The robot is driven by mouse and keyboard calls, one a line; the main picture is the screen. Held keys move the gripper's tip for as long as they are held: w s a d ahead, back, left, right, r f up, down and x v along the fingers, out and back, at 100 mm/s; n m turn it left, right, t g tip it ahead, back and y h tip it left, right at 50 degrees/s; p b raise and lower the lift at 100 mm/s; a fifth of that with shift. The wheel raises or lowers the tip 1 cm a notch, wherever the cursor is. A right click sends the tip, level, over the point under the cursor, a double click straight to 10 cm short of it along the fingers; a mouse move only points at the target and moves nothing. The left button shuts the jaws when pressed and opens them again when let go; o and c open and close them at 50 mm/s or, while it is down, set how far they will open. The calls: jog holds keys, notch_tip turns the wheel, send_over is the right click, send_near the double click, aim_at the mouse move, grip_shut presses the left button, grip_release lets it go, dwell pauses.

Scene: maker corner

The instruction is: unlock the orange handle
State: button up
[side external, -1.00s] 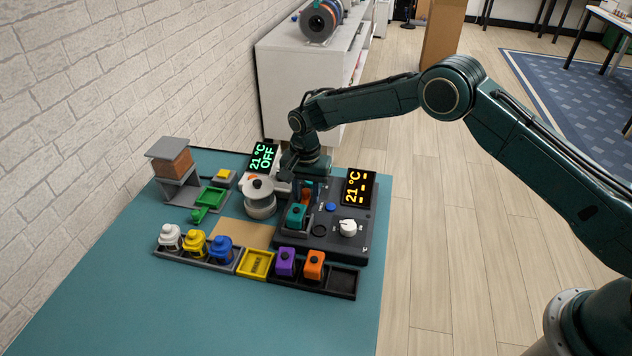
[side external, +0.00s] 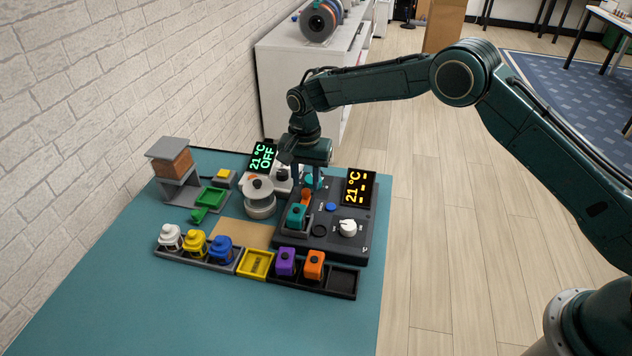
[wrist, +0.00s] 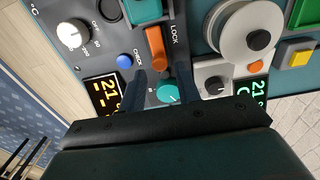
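The orange handle (wrist: 156,48) sits on the dark control panel (wrist: 100,42), beside the printed word LOCK in the wrist view. In the side external view the handle (side external: 305,196) shows small, behind the teal block and partly hidden by my fingers. My gripper (wrist: 161,74) points down over the panel, its two dark fingers apart with nothing held between them. In the wrist view the handle's end lies just beyond and between the fingertips; I cannot tell if they touch it. My gripper (side external: 309,186) also shows above the panel in the side external view.
A teal knob (wrist: 168,92) shows between the fingers. A blue CHECK button (side external: 331,207), a white dial (side external: 348,228) and an amber display (side external: 359,187) are on the panel. A teal block (side external: 297,215) and a round grey device (side external: 259,198) stand close by.

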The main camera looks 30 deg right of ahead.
jog(key=shift+r, duration=1.2)
jog(key=shift+d+r, duration=0.1)
jog(key=shift+r, duration=0.15)
jog(key=s+d+r+n+t, duration=0.1)
jog(key=s+d+r, duration=0.35)
jog(key=r, duration=0.35)
jog(key=s+d+r+n+t, duration=0.1)
jog(key=s+d+r+n, duration=0.15)
jog(key=s+r, duration=0.45)
jog(key=s+d+r+n+t, duration=0.1)
jog(key=s+d+r, duration=0.3)
jog(key=r, duration=0.4)
jog(key=s+d+n+t, duration=0.1)
jog(key=s+d+n, duration=0.1)
jog(key=s, duration=1.1)
jog(key=s+d+n+t, duration=0.1)
jog(key=s+d, duration=0.3)
jog(key=s, duration=0.8)
jog(key=shift+s+r+n+t, duration=0.15)
jog(key=shift+s+n+t, duration=0.2)
jog(key=shift+n, duration=0.4)
